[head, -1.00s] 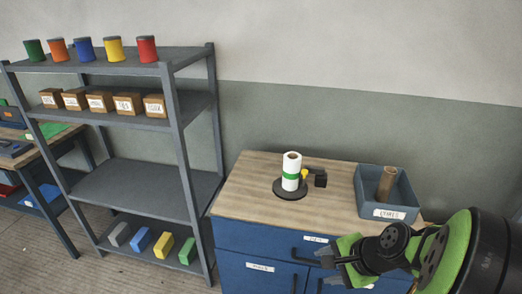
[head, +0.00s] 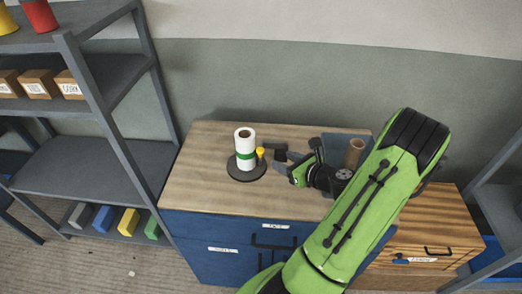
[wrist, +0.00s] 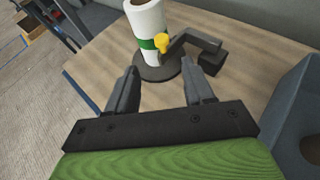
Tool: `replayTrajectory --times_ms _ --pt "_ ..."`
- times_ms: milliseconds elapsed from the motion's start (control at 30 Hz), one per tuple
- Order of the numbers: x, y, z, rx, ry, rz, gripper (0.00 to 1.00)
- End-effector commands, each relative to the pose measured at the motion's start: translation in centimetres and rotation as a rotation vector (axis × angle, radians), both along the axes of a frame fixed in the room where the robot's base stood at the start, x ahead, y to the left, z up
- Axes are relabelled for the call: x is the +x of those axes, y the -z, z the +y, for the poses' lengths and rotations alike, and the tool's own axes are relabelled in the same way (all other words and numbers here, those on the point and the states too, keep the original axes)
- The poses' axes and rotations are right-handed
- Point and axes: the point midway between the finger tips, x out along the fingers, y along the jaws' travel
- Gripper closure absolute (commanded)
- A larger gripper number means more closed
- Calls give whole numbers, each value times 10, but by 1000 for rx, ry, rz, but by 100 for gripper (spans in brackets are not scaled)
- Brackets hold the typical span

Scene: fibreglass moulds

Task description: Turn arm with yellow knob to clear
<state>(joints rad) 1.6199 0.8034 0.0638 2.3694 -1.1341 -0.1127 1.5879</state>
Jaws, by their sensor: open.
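A yellow knob (head: 261,152) sits on the end of a dark arm (wrist: 197,41). The arm reaches from a dark block (wrist: 212,62) to beside a white roll with a green band (head: 244,147). The roll stands upright on a round dark base (head: 246,172) on the wooden-topped cabinet. The knob also shows in the wrist view (wrist: 162,41), in front of the green band. My gripper (head: 280,165) is open and empty, to the right of the knob and apart from it. In the wrist view its two fingers point toward the base and the knob.
A grey-blue bin (head: 338,146) with a brown tube (head: 355,153) stands at the right of the cabinet top, partly hidden by my arm. A grey shelf (head: 100,110) stands at the left. The wooden top (head: 205,180) is clear at the left and front.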

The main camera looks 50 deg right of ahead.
Motion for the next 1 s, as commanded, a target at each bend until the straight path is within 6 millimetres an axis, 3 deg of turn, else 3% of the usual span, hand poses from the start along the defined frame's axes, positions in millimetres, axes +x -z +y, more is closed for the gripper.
replayTrajectory --times_ms 200,400,767,1000 --pt "53 21 -4 -1 -9 -1 48" --pt "89 36 -9 -3 -7 1 48" --pt "100 41 -11 -2 -2 1 48" --pt "100 41 -11 -3 -2 1 81"
